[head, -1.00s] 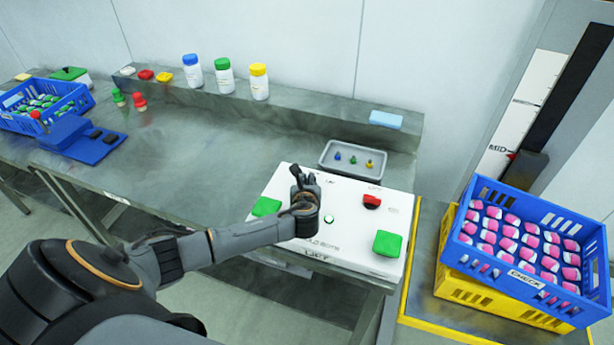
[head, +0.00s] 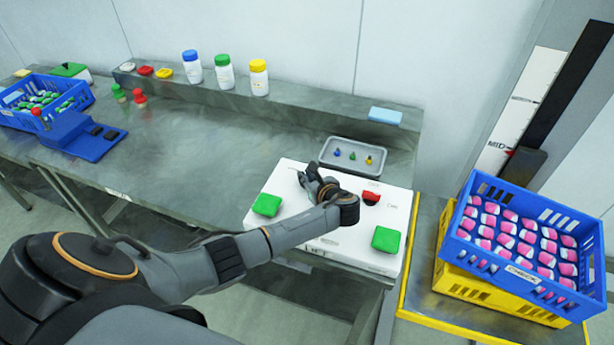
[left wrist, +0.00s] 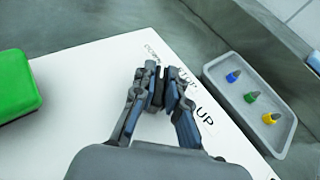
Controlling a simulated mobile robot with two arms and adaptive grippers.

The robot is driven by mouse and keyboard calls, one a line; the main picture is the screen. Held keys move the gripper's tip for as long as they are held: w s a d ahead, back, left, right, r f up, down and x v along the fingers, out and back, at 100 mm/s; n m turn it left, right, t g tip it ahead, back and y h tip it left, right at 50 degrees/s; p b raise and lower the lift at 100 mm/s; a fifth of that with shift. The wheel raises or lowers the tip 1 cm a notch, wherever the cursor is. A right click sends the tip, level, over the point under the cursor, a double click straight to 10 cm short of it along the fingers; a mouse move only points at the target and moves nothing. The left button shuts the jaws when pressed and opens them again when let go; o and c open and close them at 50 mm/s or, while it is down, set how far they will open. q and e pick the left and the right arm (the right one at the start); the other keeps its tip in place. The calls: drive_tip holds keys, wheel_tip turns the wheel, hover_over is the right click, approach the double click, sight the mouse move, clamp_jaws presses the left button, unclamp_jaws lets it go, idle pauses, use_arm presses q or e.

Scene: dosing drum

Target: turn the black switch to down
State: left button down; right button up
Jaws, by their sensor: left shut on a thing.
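The white control panel (head: 300,222) stands at the front right of the bench, and part of it shows in the left wrist view (left wrist: 90,75). My left gripper (head: 316,176) is over its back edge, left of the red switch. In the left wrist view the fingers (left wrist: 158,76) are closed around the black switch (left wrist: 158,92). "UP" is printed to the right of and below the fingers; another label, partly readable, lies above them. The switch's exact angle is hard to tell. In the head view my gripper hides it. My right gripper is not in view.
The panel also bears a red switch (head: 371,198) and green buttons (head: 267,205) (head: 385,240). A grey tray (head: 330,158) with small coloured pieces lies just behind it. A blue crate (head: 520,280) on a yellow one (head: 450,280) stands at the right.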

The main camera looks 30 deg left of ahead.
use_arm(q)
drive_tip(key=c, duration=1.4)
unclamp_jaws()
drive_tip(key=shift+o, duration=0.2)
drive_tip(key=v, duration=1.2)
drive_tip(key=shift+w, duration=0.1)
